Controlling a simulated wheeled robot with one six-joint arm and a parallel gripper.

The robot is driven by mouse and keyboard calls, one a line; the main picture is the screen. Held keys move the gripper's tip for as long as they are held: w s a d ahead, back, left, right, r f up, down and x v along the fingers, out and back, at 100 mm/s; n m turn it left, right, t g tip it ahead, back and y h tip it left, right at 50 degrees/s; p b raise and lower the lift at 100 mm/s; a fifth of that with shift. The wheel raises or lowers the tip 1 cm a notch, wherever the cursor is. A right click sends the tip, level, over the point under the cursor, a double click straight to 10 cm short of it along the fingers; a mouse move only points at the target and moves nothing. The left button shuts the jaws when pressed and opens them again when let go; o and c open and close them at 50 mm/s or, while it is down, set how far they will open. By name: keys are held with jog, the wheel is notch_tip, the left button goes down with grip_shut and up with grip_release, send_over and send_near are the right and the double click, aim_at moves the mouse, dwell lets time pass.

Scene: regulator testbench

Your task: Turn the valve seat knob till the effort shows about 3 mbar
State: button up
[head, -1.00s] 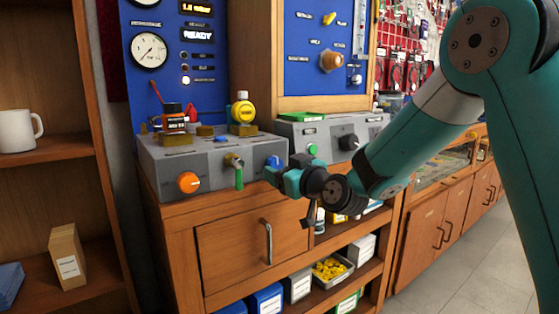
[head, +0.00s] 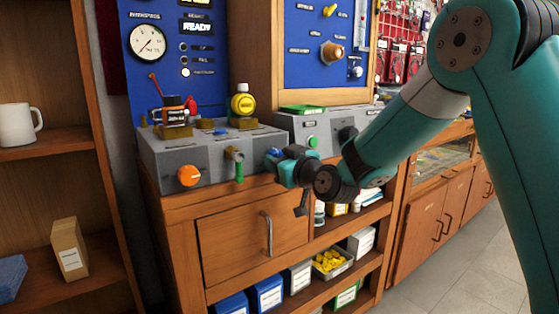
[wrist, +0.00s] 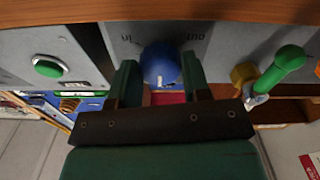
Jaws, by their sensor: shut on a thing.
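A blue round knob (wrist: 160,66) with a white mark sits on the grey bench unit's front face in the wrist view. My gripper (wrist: 161,85) has its two fingers on either side of the knob, shut on it. In the head view, my gripper (head: 284,168) is at the right end of the grey unit (head: 215,160) and covers most of the blue knob (head: 274,153). The display reads READY (head: 196,28); the display above it is cut off by the top edge. I cannot read an effort value.
An orange knob (head: 189,175) and a green-handled valve (head: 238,168) are on the same front face, left of my gripper. A green button (head: 312,141) is on the unit to the right. A wooden drawer (head: 250,235) lies below.

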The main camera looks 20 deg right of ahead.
jog(key=shift+m+p, duration=2.5)
jog(key=shift+m, duration=5.2)
jog(key=o, duration=0.9)
jog(key=shift+s, duration=0.1)
